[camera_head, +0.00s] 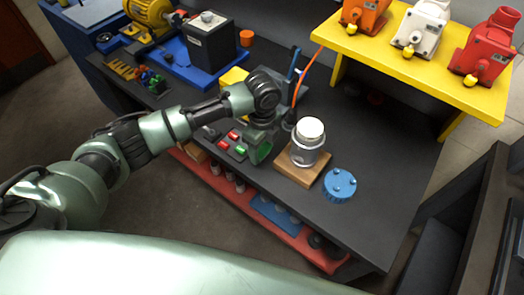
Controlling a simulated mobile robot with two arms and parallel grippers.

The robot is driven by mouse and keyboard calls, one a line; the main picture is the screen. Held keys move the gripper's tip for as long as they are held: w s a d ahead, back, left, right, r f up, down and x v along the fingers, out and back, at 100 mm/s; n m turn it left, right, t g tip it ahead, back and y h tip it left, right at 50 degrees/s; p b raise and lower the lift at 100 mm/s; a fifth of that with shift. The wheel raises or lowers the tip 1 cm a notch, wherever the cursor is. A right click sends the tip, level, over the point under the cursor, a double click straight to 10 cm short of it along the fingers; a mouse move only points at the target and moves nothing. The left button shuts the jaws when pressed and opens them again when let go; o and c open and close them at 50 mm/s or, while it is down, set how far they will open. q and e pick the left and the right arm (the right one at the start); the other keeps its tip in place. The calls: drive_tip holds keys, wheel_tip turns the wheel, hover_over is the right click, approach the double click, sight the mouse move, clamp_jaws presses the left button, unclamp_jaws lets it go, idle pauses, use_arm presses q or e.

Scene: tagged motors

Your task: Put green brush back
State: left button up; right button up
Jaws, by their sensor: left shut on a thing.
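My left arm reaches in from the left over the dark workbench. My left gripper (262,143) points down above the bench, right of a dark tray. It is shut on a bright green, partly ring-shaped piece (260,154), which I take to be the green brush. The wrist and fingers hide part of it, and I cannot tell whether it touches the bench. Small red and green blocks lie in the tray, including a red one (233,135) and a green one (240,150). My right gripper is out of view.
A metal cylinder with a white top (308,138) stands on a wooden board (302,171) to the right. Orange, white and red motors stand on a yellow shelf (440,65). The bench's front right is clear.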

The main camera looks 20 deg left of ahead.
sight(262, 148)
use_arm(q)
wheel_tip(262, 148, down, 2)
drive_tip(key=shift+f, duration=0.25)
drive_tip(key=shift+f, duration=0.15)
drive_tip(key=o, duration=1.3)
wheel_tip(262, 148, up, 12)
drive_tip(key=shift+r+b, duration=0.2)
drive_tip(key=shift+b, duration=0.7)
